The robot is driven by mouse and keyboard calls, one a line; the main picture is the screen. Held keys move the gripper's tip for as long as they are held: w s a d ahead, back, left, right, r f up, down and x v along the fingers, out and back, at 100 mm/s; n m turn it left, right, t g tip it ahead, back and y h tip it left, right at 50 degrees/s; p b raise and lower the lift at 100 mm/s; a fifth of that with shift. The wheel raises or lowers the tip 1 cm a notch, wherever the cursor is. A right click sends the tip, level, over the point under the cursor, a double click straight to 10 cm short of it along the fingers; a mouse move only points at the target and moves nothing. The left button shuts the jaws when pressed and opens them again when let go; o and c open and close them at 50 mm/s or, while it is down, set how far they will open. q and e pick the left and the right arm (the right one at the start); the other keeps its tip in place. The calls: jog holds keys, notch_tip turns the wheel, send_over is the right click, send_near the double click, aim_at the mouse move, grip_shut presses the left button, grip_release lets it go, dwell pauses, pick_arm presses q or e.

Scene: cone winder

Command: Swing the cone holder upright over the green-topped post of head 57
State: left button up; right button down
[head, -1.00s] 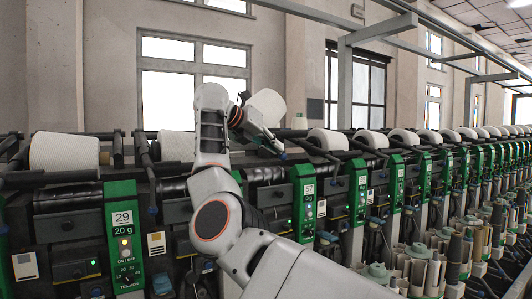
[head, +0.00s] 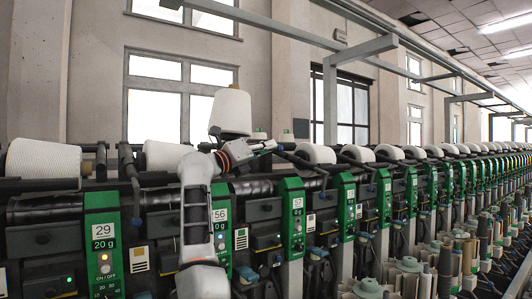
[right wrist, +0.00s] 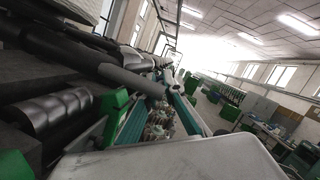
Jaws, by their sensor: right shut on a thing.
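The panel of head 57 (head: 292,212) is green with a screen and lit buttons. A white yarn cone (head: 231,111) stands nearly upright above the machine's top rail, left of that panel. My right gripper (head: 272,146) is shut, pointing right, just below and right of the cone. It appears to grip the dark arm of the cone holder, but its fingertips cover the contact. My left gripper is not in view.
Neighbouring cones (head: 315,153) lie along the row to the right, and a larger cone (head: 43,158) lies at the left. Panel 56 (head: 221,228) is beside my arm. Dark rollers (right wrist: 60,110) run close by in the right wrist view. The space above the cones is clear.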

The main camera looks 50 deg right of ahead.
jog(key=shift+r, duration=0.2)
dwell(0.4)
jog(key=c, duration=2.2)
grip_release()
jog(key=shift+o, duration=0.2)
jog(key=shift+f, duration=0.1)
jog(key=v, duration=0.7)
jog(key=shift+a+f, duration=0.15)
jog(key=shift+a, duration=0.05)
